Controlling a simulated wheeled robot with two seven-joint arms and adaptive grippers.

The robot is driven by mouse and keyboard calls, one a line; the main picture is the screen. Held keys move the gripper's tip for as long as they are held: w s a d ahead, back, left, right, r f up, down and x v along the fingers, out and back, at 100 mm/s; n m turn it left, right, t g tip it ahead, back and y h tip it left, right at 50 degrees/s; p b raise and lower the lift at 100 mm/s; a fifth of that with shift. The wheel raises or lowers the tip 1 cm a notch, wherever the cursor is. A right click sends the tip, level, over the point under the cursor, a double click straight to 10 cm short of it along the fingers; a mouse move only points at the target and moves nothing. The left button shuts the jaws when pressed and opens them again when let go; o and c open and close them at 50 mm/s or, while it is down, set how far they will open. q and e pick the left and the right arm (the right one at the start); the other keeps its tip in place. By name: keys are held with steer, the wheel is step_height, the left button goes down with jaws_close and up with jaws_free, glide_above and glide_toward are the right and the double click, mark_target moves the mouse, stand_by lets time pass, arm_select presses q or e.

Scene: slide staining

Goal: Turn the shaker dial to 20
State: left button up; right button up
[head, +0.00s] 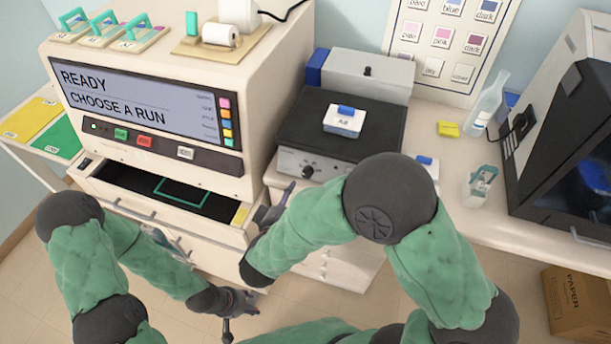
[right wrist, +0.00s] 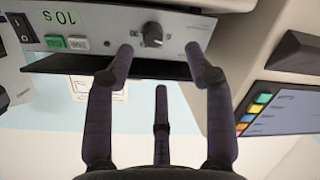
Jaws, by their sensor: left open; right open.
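The shaker (head: 340,130) stands on the bench with a black platform and a grey front panel. Its black dial (head: 307,171) is on that front panel. In the right wrist view the panel appears upside down, with the dial (right wrist: 152,34) framed between the fingertips of my right gripper (right wrist: 160,48). That gripper is open and empty, and I cannot tell whether it touches the dial. In the head view my right gripper (head: 277,205) is in front of and below the panel, partly hidden by my arm. My left gripper (head: 235,302) is open, low in front of the drawers.
The stainer (head: 150,110) with its lit screen stands left of the shaker, its drawer (head: 160,195) pulled open. A white-and-blue block (head: 344,121) sits on the shaker platform. A bottle (head: 487,105) and a small dispenser (head: 479,185) stand to the right.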

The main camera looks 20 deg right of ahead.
mark_target(306, 175)
steer(key=shift+h, duration=0.3)
steer(key=b+x, duration=0.1)
steer(key=x, duration=0.2)
steer(key=b+x, duration=0.1)
steer(key=x, duration=0.2)
steer(key=b+x, duration=0.1)
steer(key=x, duration=0.1)
steer(key=shift+w+d+r+b, duration=0.15)
steer(key=shift+w+d+b, duration=0.15)
steer(key=shift+d, duration=0.2)
steer(key=shift+w+d, duration=0.25)
steer(key=shift+w, duration=0.15)
jaws_close()
